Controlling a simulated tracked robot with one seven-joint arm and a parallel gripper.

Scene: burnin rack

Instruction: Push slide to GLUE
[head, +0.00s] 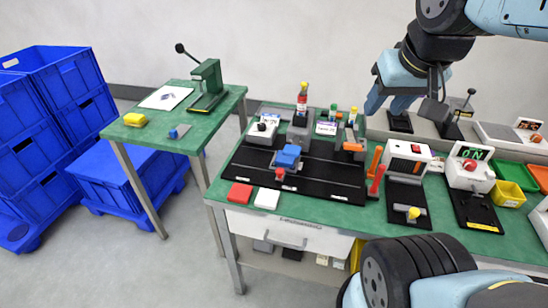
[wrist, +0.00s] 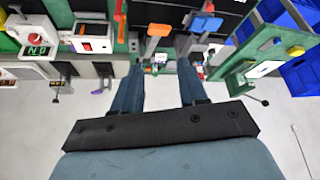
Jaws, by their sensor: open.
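A black track board (head: 330,183) lies on the green bench, with a slide carrying a blue block (head: 287,156) and a red knob (head: 280,171) at its left part. The blue block also shows in the wrist view (wrist: 206,23). Behind the track a red bottle with a yellow cap (head: 302,98) stands on a grey block. The station labels are too small to read, so I cannot tell which one says GLUE. My gripper (head: 385,106) is open and empty, above the back of the bench, right of and apart from the slide. Its two blue fingers show in the wrist view (wrist: 158,76).
An orange-handled clamp (head: 353,147) stands at the track's right end. Red (head: 240,193) and white (head: 267,199) blocks lie at the front edge. A white box with a red button (head: 407,158) stands to the right. A side table (head: 190,140) and blue crates (head: 60,130) are left.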

